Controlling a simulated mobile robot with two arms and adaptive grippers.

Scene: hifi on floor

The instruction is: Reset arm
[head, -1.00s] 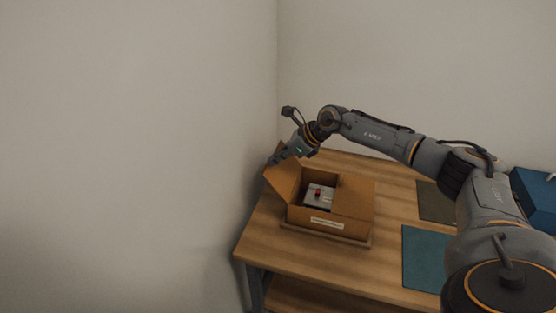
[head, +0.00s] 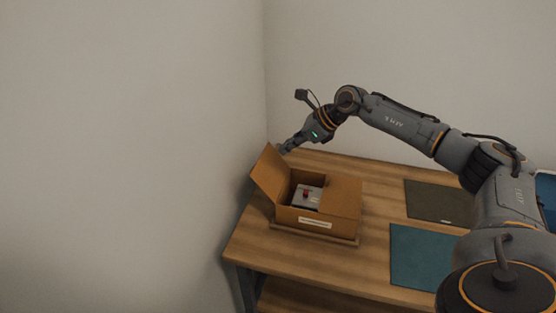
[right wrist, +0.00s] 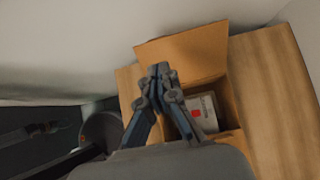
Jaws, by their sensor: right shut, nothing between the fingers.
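My right arm reaches in from the right of the head view, over the table. Its gripper (head: 287,147) is at the back left of an open cardboard box (head: 318,222), beside the raised flap (head: 269,172). In the right wrist view the gripper (right wrist: 158,72) is shut with nothing in it, and the box (right wrist: 192,53) lies beyond the fingers. A grey device with a red part (head: 307,196) sits inside the box; it also shows in the right wrist view (right wrist: 205,112). My left gripper is not in view.
The box stands on a thin board (head: 340,240) on the wooden table (head: 290,256). A teal mat (head: 418,258) and a dark mat (head: 432,201) lie to the right. A blue object (head: 547,196) is at the right edge. Walls stand close at the left and back.

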